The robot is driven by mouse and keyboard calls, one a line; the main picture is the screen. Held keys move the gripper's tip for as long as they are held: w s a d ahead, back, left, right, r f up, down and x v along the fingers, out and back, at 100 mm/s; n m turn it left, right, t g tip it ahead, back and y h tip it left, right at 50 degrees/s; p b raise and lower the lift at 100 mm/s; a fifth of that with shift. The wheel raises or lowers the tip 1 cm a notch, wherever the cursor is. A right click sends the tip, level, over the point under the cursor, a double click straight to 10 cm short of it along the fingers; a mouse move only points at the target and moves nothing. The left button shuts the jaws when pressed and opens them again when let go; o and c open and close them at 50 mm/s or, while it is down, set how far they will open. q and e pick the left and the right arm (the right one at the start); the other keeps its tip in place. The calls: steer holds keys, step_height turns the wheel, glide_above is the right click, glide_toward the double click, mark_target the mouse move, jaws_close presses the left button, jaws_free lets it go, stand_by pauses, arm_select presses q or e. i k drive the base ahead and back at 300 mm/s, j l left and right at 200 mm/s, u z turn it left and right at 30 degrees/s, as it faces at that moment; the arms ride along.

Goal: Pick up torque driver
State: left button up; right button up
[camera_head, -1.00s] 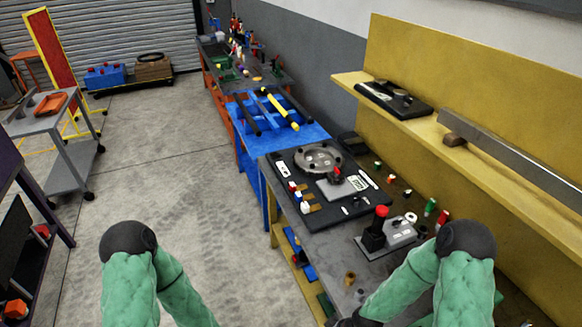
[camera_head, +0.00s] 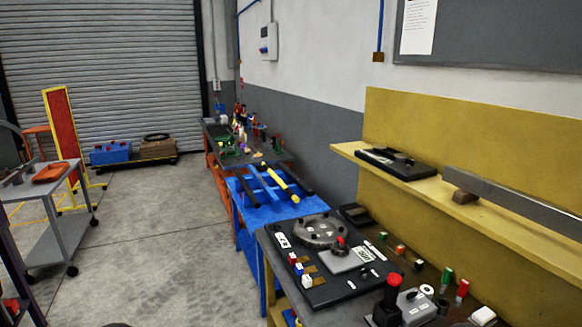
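I cannot pick out the torque driver with certainty in the head view. The near workbench (camera_head: 345,307) at the lower right carries a black board (camera_head: 325,292) with a round grey plate (camera_head: 321,230) and a small red-topped part on it. A black device with a red top (camera_head: 388,302) stands at the bench's front right, beside a grey block (camera_head: 415,306). Small red, green and white items stand along the bench's back right. Neither of my grippers is in view.
A blue table (camera_head: 258,213) with blue frames and a yellow bar adjoins the near bench, and a cluttered bench (camera_head: 270,155) stands beyond. A yellow shelf (camera_head: 435,198) runs along the right wall. A grey cart (camera_head: 55,215) stands at left. The floor (camera_head: 160,235) between is clear.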

mark_target(394, 281)
steer(key=i+j+z, duration=0.15)
steer(key=i+j, duration=1.4)
steer(key=z, duration=0.5)
steer(key=i+j+z, duration=0.1)
steer(key=z, duration=0.35)
steer(key=j+z, duration=0.15)
steer(key=z, duration=0.35)
steer(key=j+z, duration=0.1)
steer(key=z, duration=0.4)
steer(key=i+j, duration=0.05)
